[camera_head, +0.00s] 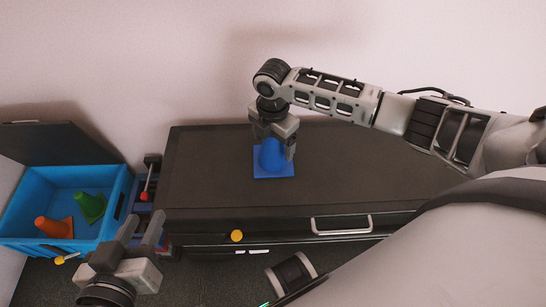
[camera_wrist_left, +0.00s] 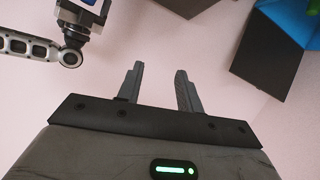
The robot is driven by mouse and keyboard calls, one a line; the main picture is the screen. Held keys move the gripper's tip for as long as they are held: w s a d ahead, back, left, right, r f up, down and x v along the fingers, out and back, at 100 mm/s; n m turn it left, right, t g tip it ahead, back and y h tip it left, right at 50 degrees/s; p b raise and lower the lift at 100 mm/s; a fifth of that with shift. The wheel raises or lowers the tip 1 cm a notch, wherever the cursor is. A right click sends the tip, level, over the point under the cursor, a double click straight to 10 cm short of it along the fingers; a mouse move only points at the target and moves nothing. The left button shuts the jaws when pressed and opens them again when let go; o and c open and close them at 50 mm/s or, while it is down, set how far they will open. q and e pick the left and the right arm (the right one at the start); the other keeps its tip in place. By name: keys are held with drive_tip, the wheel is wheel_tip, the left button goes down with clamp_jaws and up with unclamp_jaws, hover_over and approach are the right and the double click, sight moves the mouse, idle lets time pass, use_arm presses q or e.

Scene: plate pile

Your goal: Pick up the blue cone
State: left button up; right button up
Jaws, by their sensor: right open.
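The blue cone (camera_head: 270,168) stands upright on its square base on top of the dark cabinet (camera_head: 380,170). My right gripper (camera_head: 272,148) points down over the cone. Its fingers are open, one on each side of the cone's upper part, and they hide some of it. I cannot tell whether they touch it. My left gripper (camera_head: 143,230) is open and empty, left of the cabinet and near the blue bin. Its two spread fingers also show in the left wrist view (camera_wrist_left: 159,80).
An open blue bin (camera_head: 118,195) on the left holds an orange cone (camera_head: 52,228) and a green cone (camera_head: 90,206). Its dark lid (camera_head: 55,143) is raised. The cabinet top is otherwise clear.

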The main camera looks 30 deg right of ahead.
drive_tip(key=shift+f, duration=0.55)
drive_tip(key=shift+r, duration=0.1)
drive_tip(key=c, duration=1.1)
drive_tip(key=shift+r, duration=0.15)
